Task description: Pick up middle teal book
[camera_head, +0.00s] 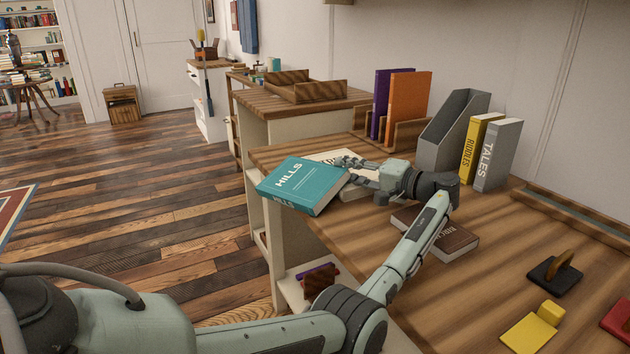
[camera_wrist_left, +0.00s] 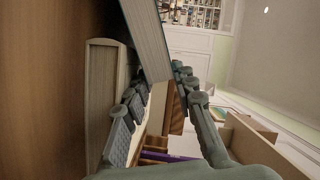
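The teal book (camera_head: 303,186), titled HILLS, lies cover up at the counter's left edge and overhangs it. It seems to rest on a cream book (camera_head: 333,157), partly hidden by the teal book and my gripper. My left gripper (camera_head: 349,170) is at the teal book's right side, fingers pointing left. Whether a finger touches the book cannot be told. My right gripper is not in view.
A brown book (camera_head: 450,240) lies under my left forearm. Behind stand purple (camera_head: 381,103) and orange (camera_head: 408,108) books, a grey file holder (camera_head: 452,128), and yellow (camera_head: 479,148) and grey (camera_head: 497,155) books. Black, yellow and red bookends are at front right.

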